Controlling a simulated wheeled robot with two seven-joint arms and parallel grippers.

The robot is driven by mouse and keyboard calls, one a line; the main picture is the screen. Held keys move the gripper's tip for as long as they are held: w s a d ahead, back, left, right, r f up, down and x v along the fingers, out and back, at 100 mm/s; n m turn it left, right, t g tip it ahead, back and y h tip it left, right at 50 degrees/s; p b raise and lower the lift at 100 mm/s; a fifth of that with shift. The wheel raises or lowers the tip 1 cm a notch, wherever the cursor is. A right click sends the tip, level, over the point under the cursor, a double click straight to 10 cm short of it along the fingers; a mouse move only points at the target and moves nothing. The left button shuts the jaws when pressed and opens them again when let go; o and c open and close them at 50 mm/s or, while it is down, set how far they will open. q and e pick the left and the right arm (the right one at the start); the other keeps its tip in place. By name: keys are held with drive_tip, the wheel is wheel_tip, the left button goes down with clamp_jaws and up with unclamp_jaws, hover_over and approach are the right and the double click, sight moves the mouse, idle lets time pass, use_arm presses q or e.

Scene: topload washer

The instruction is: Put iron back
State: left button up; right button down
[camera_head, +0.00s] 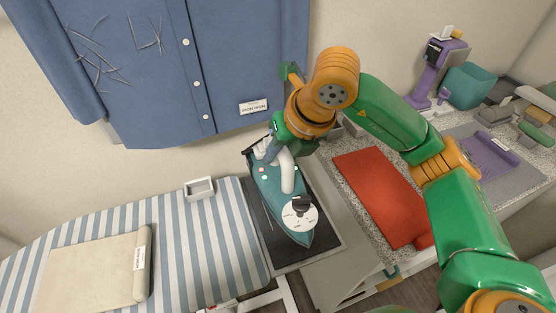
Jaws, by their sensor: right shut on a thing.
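The teal iron (268,190) with a white handle is over the dark rest plate (318,230) at the right end of the striped ironing board (75,230). Its tip points toward the bottom of the picture. Whether its sole touches the plate I cannot tell. My right gripper (283,146) is at the far end of the iron, shut on its handle; the gripper and wrist partly hide that end. My left gripper is not in view.
A folded beige cloth (90,272) and a small grey tray (199,189) are on the board. A blue shirt (225,60) hangs behind. At right, a speckled counter holds a red mat (378,195), a purple machine (435,70) and a teal bin (470,85).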

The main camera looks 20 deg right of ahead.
sight(275, 169)
drive_tip(key=shift+w+d+f, duration=0.1)
drive_tip(key=shift+w+f, duration=0.4)
wheel_tip(275, 169, down, 3)
drive_tip(key=shift+w+r+p, duration=0.1)
drive_tip(key=shift+r+p, duration=0.05)
drive_tip(key=shift+p, duration=0.55)
drive_tip(key=shift+f, duration=0.3)
drive_tip(key=c, duration=0.6)
unclamp_jaws()
drive_tip(key=b+v, duration=0.1)
drive_tip(key=v, duration=1.1)
